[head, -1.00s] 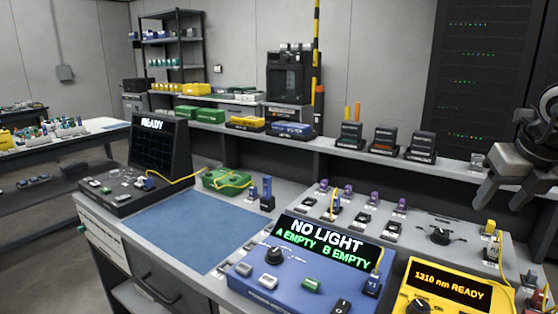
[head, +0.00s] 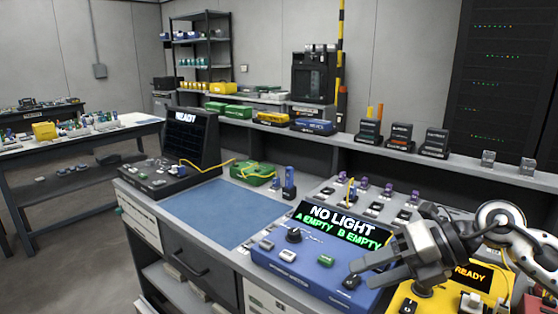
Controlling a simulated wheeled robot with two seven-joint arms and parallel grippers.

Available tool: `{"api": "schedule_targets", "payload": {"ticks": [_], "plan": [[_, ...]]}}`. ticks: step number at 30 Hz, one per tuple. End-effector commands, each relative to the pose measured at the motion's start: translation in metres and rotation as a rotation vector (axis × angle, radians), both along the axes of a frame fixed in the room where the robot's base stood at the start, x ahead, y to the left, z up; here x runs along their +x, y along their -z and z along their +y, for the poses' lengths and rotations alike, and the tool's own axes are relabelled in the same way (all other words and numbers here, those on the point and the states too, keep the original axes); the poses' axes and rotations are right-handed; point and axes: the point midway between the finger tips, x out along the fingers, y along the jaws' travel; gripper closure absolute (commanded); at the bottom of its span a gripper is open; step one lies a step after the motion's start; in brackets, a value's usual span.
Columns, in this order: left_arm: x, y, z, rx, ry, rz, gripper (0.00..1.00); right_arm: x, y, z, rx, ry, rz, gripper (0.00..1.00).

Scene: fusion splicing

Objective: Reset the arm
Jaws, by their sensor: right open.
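My right gripper (head: 368,274) is in the head view at the lower right, open, with nothing visible between its fingers. It is in front of the right end of the blue meter (head: 300,262), whose screen reads "NO LIGHT, A EMPTY, B EMPTY". My right arm comes in from the right edge and covers part of the yellow light source (head: 412,306), whose screen shows "READY". I cannot tell whether the gripper touches the meter. My left gripper is not in view.
A dark splicer (head: 190,140) reading "READY" stands at the left of the bench, beside a blue mat (head: 222,212) that is clear. A green case (head: 252,174) with a yellow cable lies behind the mat. Several small devices line the back shelf.

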Motion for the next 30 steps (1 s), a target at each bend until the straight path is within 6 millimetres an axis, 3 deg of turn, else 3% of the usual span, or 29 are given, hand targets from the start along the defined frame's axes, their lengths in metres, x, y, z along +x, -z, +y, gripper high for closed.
{"api": "schedule_targets", "payload": {"ticks": [1, 3, 5, 8, 11, 12, 14, 15, 18, 21, 25, 30], "plan": [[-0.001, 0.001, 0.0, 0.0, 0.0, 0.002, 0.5, -0.016, 0.007, 0.039, 0.198, -0.017, 0.055, 0.46], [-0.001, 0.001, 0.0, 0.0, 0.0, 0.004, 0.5, -0.029, 0.002, 0.073, 0.472, 0.026, 0.126, 0.46], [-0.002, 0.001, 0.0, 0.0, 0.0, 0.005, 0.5, -0.034, -0.004, 0.089, 0.695, 0.107, 0.205, 0.46], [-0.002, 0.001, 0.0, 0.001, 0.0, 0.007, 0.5, -0.033, -0.001, 0.092, 1.022, 0.329, 0.37, 0.46], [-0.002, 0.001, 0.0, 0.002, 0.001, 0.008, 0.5, -0.03, 0.03, 0.074, 1.274, 0.639, 0.575, 0.46], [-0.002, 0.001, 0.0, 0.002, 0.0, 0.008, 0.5, -0.032, 0.05, 0.065, 1.348, 0.781, 0.666, 0.46], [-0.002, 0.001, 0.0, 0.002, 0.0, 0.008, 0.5, -0.042, 0.089, 0.05, 1.426, 1.009, 0.813, 0.46], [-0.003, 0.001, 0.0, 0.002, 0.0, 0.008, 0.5, -0.053, 0.116, 0.042, 1.457, 1.159, 0.913, 0.46], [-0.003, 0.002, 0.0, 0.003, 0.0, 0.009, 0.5, -0.087, 0.172, 0.031, 1.468, 1.453, 1.123, 0.46], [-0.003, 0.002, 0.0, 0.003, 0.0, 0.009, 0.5, -0.121, 0.21, 0.028, 1.437, 1.659, 1.285, 0.46], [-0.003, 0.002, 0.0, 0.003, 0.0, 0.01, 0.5, -0.152, 0.235, 0.029, 1.392, 1.805, 1.413, 0.46], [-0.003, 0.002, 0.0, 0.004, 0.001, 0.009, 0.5, -0.163, 0.244, 0.03, 1.373, 1.853, 1.46, 0.46]]}}
